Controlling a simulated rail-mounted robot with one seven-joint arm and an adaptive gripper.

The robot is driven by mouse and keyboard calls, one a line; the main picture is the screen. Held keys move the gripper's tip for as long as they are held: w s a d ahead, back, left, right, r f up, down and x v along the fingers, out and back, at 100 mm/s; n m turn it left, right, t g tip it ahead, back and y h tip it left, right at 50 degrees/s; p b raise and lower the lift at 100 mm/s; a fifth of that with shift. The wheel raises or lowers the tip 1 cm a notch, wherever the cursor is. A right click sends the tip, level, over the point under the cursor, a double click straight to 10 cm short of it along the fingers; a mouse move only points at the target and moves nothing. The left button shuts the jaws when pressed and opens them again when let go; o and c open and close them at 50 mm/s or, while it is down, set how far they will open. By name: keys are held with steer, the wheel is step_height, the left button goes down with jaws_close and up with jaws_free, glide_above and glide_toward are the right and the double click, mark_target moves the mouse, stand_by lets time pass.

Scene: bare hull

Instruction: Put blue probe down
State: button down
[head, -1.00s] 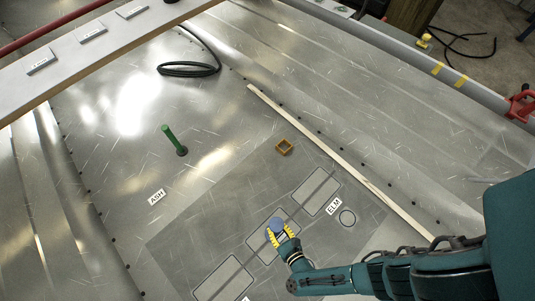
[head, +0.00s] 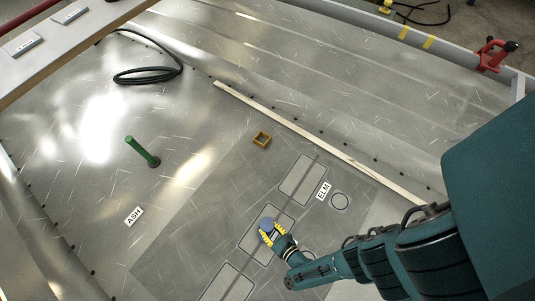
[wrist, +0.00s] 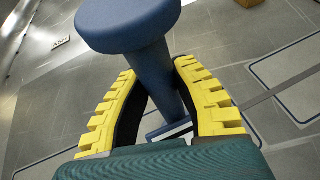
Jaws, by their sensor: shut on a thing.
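The blue probe (wrist: 153,50) has a wide round head and a narrower shaft. It stands between the yellow fingers of my gripper (wrist: 160,105) in the wrist view, and the fingers are shut on its shaft.
A green probe (head: 142,152) stands near the ASH label (head: 133,216). The ELM label (head: 323,191) and a circle outline (head: 340,201) are to the right. A pale strip (head: 310,138) and coiled black hose (head: 148,75) lie farther off.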

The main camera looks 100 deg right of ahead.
steer(key=c, duration=1)
jaws_free()
steer(key=shift+o, duration=0.2)
steer(key=p+v, duration=0.2)
steer(key=v, duration=1)
steer(key=shift+p, duration=0.4)
steer(key=shift+r, duration=0.1)
